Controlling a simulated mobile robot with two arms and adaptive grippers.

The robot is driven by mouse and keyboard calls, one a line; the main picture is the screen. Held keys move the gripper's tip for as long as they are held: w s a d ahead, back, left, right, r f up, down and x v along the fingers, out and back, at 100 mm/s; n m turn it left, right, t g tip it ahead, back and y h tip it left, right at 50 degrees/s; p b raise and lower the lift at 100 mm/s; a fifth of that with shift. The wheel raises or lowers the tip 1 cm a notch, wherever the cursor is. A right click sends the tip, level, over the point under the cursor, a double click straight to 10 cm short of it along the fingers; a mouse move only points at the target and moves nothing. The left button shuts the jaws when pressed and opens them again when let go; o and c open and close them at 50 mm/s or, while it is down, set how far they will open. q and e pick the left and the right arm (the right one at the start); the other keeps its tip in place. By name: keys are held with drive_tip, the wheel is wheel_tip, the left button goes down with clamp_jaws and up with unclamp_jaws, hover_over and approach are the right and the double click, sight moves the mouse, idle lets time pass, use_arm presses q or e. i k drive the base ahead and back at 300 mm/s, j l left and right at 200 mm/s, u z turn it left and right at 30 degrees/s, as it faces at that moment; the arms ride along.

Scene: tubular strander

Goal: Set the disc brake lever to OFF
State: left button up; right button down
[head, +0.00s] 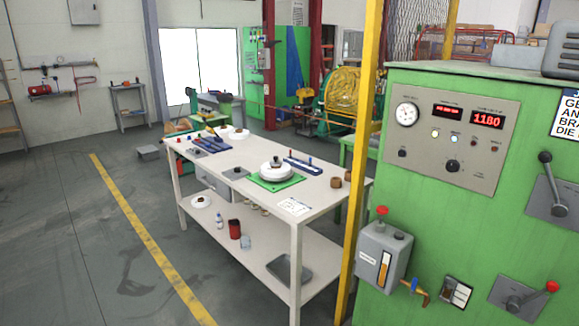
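Two levers show on the green machine cabinet (420,200) at the right of the head view. One is a black-knobbed lever (553,180) on a grey plate, its arm pointing up and slightly left. The other is a red-knobbed lever (533,298) on a lower grey plate, its arm pointing right and slightly up. I cannot read a label on either, so I cannot tell which is the disc brake lever or where OFF lies. Neither of my grippers is in view.
An instrument panel (450,125) with a gauge and red displays sits on the cabinet. A grey box (384,255) with a red button juts out below it. A yellow post (361,150) stands left of the cabinet. A white table (325,195) holds parts. Floor (80,260) at left is clear.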

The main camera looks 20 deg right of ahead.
sight(514, 304)
drive_tip(key=i+l+z, duration=0.2)
drive_tip(key=z, duration=0.25)
drive_tip(key=i+l+z, duration=0.1)
drive_tip(key=i+z, duration=0.55)
drive_tip(key=z, duration=0.25)
drive_tip(key=i+z, duration=0.3)
drive_tip(key=z, duration=0.15)
